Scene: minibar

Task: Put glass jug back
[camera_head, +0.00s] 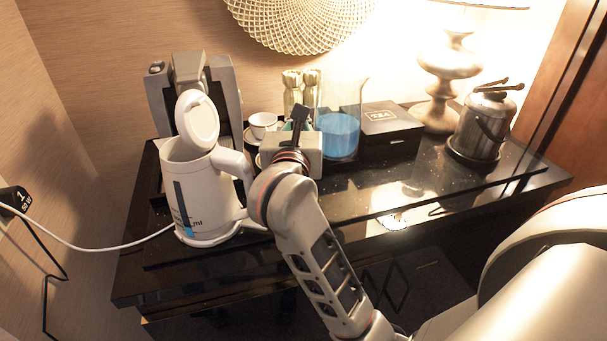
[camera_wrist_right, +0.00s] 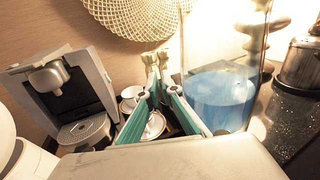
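The glass jug (camera_head: 338,134) is clear and holds blue liquid. It stands upright on the dark counter, left of the black tea box. In the right wrist view the jug (camera_wrist_right: 222,97) is to the right of the fingers. My right gripper (camera_head: 300,117) is over the counter, just left of the jug in the head view. Its two teal-padded fingers (camera_wrist_right: 163,84) have a gap between them, with a saucer visible through it, and hold nothing. I cannot tell whether the right finger touches the jug. My left gripper is not in view.
A white kettle (camera_head: 197,191) with raised lid and a coffee machine (camera_head: 229,88) are left. A cup (camera_head: 263,123), golden bottles (camera_head: 292,87), tea box (camera_head: 389,130), lamp (camera_head: 449,64) and metal ice bucket (camera_head: 481,126) crowd the counter. The front right counter (camera_head: 355,203) is mostly clear.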

